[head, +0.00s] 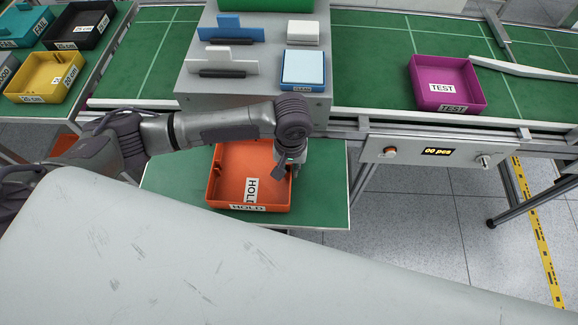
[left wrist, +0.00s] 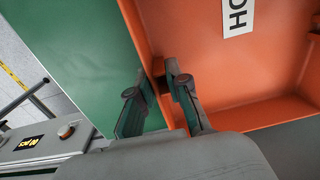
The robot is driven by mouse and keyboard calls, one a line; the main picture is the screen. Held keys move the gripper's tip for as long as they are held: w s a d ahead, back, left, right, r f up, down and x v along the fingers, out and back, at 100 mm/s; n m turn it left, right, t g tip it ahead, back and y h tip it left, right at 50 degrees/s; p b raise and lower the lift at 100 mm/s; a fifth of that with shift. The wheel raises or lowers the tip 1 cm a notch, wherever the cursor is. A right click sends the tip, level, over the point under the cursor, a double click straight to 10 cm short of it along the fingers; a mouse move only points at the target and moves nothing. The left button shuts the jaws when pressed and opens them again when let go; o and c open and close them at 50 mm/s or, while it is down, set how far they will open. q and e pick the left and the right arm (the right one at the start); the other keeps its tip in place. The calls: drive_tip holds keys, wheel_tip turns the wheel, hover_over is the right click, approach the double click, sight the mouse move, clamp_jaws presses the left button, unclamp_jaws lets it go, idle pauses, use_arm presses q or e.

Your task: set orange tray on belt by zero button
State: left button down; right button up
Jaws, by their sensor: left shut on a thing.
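The orange tray (head: 235,170), labelled HOLD, sits on a green-topped side table (head: 325,190) in front of the belt. My left gripper (head: 281,168) is at its right wall. In the left wrist view my left gripper (left wrist: 163,100) has one finger inside the orange tray (left wrist: 230,65) and one outside, shut on the wall. The green belt (head: 370,75) runs across behind. On its front rail is a control panel with a round orange-red button (head: 390,152), a display reading "00 pcs" (head: 438,151) and a knob (head: 484,161). I cannot read which is zero. My right gripper is out of view.
A purple TEST tray (head: 447,84) stands on the belt above the panel. A grey stand (head: 255,85) with blue and white parts is left of it. Yellow (head: 45,77), black and teal trays stand at far left. Belt between stand and purple tray is clear.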

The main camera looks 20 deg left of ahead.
use_arm(q)
drive_tip(key=shift+f, duration=0.25)
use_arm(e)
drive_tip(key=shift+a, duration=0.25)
use_arm(q)
drive_tip(key=shift+f, duration=0.15)
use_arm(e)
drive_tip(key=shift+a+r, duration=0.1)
use_arm(q)
drive_tip(key=c, duration=1.1)
unclamp_jaws()
drive_tip(key=shift+c, duration=0.2)
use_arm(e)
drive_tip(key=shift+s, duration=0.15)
